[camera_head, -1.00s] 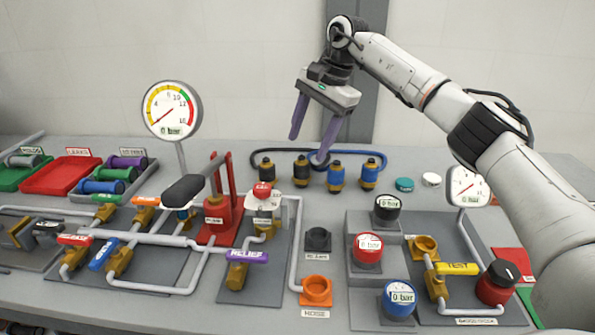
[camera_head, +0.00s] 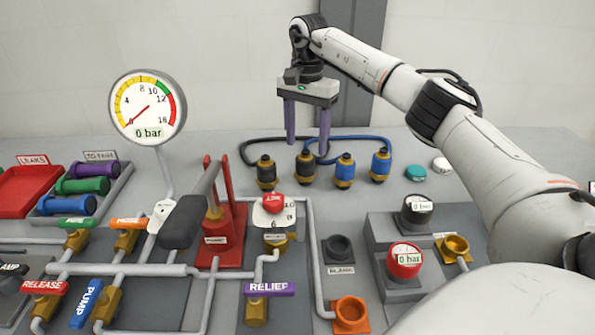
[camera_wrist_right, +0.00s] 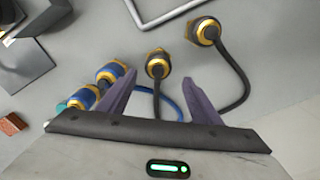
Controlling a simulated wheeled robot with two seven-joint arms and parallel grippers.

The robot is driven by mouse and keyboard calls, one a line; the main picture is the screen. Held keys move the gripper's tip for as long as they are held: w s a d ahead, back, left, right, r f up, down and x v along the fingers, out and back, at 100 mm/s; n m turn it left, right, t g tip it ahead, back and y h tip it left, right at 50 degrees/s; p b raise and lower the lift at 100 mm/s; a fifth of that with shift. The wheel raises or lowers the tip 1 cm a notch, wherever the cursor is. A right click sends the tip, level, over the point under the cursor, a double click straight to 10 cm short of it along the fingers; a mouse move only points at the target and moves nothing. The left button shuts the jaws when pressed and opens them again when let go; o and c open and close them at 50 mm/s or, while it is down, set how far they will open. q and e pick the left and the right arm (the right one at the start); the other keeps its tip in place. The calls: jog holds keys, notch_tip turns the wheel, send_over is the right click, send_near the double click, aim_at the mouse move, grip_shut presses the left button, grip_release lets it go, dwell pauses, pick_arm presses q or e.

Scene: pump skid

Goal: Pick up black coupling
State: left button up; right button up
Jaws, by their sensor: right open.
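Two black couplings with brass collars stand at the back of the bench, the left one (camera_head: 266,172) and the right one (camera_head: 306,166), with a black hose behind them. My right gripper (camera_head: 307,146) points down with its purple fingers apart and empty, just behind and above the right black coupling. In the right wrist view that coupling (camera_wrist_right: 158,65) shows near the gap between the fingertips (camera_wrist_right: 161,78). The left black coupling (camera_wrist_right: 205,32) is outside the fingers there. I cannot tell the exact height of the fingertips. My left gripper is out of view.
Two blue couplings (camera_head: 345,170) (camera_head: 380,164) with a blue hose stand close on the right. Teal (camera_head: 415,173) and white caps (camera_head: 441,165) lie beyond. A pressure gauge (camera_head: 148,107) and red pump stand (camera_head: 228,225) rise at left front.

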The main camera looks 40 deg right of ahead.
aim_at(306, 157)
jog(key=shift+s+f, duration=0.2)
jog(key=shift+f, duration=0.35)
jog(key=shift+s+f, duration=0.15)
jog(key=shift+f, duration=0.35)
jog(key=f, duration=0.3)
jog(key=a+f, duration=0.1)
jog(key=f, duration=0.1)
jog(key=shift+f, duration=0.35)
jog(key=c, duration=1.3)
jog(key=shift+o, duration=0.2)
notch_tip(306, 157, up, 10)
jog(key=shift+r, duration=0.1)
jog(key=shift+s, duration=0.1)
